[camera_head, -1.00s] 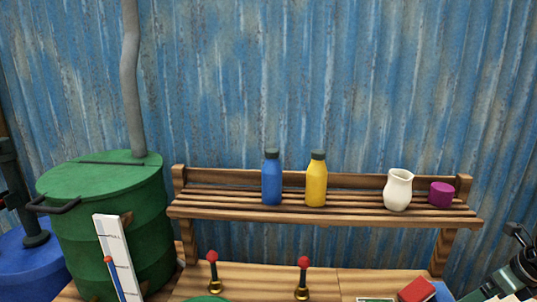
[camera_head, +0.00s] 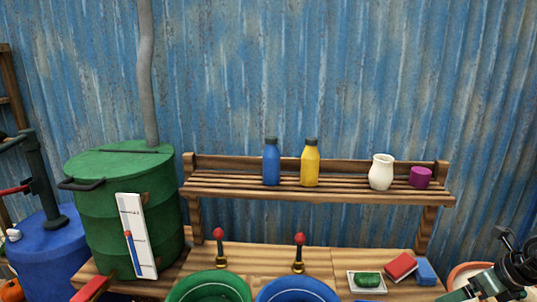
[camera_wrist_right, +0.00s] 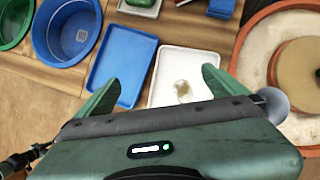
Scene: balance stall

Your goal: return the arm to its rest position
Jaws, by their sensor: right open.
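My right arm (camera_head: 505,278) shows at the lower right corner of the head view, with its fingertips out of the picture. In the right wrist view my right gripper (camera_wrist_right: 158,88) is open, its two green fingers spread wide with nothing between them. It hangs above the bench front, over a blue tray (camera_wrist_right: 120,62) and a white tray (camera_wrist_right: 182,68). A small brownish item (camera_wrist_right: 183,88) lies on the white tray. My left gripper is not in view.
Green (camera_head: 205,287) and blue (camera_head: 297,290) basins stand on the bench. A shelf (camera_head: 320,197) behind holds blue (camera_head: 271,163) and yellow (camera_head: 310,164) bottles, a white jug (camera_head: 381,173) and a purple cup (camera_head: 420,177). A green drum (camera_head: 118,210) stands left; a round terracotta-rimmed basin (camera_wrist_right: 250,35) lies right.

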